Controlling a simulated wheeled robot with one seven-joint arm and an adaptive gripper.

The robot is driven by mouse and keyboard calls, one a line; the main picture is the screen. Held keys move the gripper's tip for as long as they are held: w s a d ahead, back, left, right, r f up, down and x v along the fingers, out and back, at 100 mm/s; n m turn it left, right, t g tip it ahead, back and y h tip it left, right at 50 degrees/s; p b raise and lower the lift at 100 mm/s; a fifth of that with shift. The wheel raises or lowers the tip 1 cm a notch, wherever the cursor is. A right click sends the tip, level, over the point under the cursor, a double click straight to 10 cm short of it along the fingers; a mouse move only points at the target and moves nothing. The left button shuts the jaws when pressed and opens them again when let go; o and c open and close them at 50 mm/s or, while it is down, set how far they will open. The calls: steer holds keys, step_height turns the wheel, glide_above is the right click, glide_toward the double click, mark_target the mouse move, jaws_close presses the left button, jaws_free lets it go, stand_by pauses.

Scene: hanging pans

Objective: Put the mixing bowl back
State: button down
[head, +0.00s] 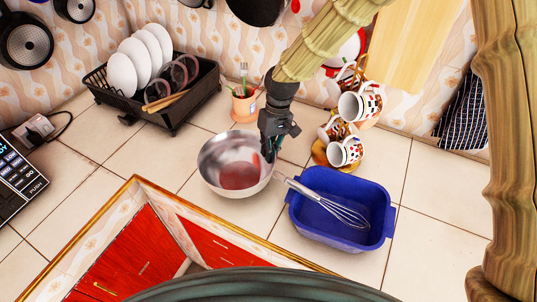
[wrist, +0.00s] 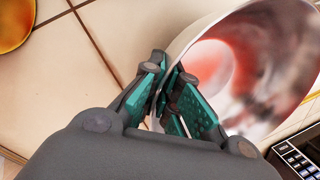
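The mixing bowl (head: 222,160) is a shiny metal bowl with red reflections inside, on the tiled counter left of the blue basin; I cannot tell whether it touches the tiles. My gripper (head: 269,152) is at its right rim, pointing down. In the wrist view, the teal-padded fingers of my gripper (wrist: 168,92) stand close together on either side of the rim of the bowl (wrist: 250,65), one inside and one outside. They look shut on the bowl wall. The fingers hide part of the rim.
A blue basin (head: 312,232) with a whisk (head: 335,208) across it stands close to the right. Mugs (head: 358,105) hang on a stand behind. A black dish rack (head: 185,113) with plates and a utensil cup (head: 244,106) stand at the back. Dark pans (head: 27,42) hang on the wall.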

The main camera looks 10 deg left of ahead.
steer(key=shift+w+p+x, duration=0.1)
steer(key=shift+p+x, duration=0.15)
steer(key=shift+x, duration=0.4)
steer(key=shift+w+p+x, duration=0.15)
steer(key=shift+p+x, duration=0.05)
steer(key=shift+x, duration=0.45)
steer(key=shift+d+f, duration=0.15)
steer(key=c, duration=1.6)
jaws_free()
steer(key=shift+c, duration=0.2)
steer(key=b+v, duration=0.4)
steer(key=v, duration=0.8)
